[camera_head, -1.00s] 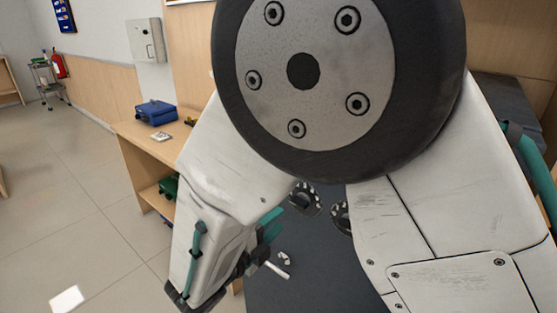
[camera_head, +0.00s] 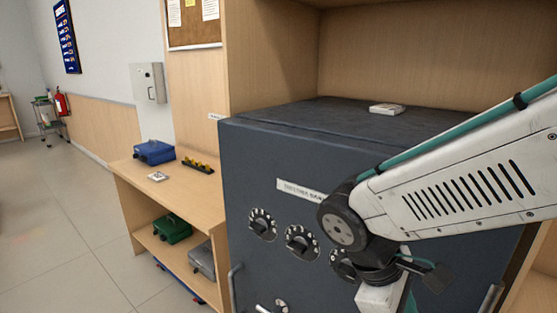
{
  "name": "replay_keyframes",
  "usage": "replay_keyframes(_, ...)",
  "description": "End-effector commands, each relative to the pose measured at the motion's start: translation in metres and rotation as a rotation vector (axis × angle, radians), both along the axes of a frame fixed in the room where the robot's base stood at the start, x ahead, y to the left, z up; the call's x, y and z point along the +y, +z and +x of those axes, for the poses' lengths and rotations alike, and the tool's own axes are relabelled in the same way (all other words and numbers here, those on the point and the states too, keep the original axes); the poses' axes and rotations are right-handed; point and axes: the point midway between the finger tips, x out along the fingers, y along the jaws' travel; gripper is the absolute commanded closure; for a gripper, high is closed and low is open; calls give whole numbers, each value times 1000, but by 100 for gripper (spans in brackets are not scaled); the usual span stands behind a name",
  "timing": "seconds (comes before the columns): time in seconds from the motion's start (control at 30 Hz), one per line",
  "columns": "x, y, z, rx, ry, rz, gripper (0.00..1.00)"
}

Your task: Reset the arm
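My arm comes in from the right edge, its white link and dark joint in front of a dark safe (camera_head: 270,165). Its end points down near the bottom of the picture, and the fingertips are not seen. The safe has a pale label and several round dials; one dial (camera_head: 262,224) shows clear at the left, another (camera_head: 302,242) beside it, and one is partly covered by my arm. A metal handle (camera_head: 280,307) shows at the bottom edge. The safe door looks shut.
A white block (camera_head: 387,109) lies on the safe. The wooden counter (camera_head: 195,198) at left holds a blue box (camera_head: 154,152), a small pale item (camera_head: 158,176) and a dark tray (camera_head: 198,164). A green box (camera_head: 172,228) and a grey box (camera_head: 202,260) sit below. Floor at left is clear.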

Motion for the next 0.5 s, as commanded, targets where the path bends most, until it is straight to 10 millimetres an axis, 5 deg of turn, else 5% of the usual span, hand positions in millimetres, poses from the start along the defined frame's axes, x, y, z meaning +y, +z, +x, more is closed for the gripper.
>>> replay_keyframes(0.2,-25,31,-31,-221,-526,246,65)
replay_keyframes(0.5,-59,66,-55,-443,-828,412,65)
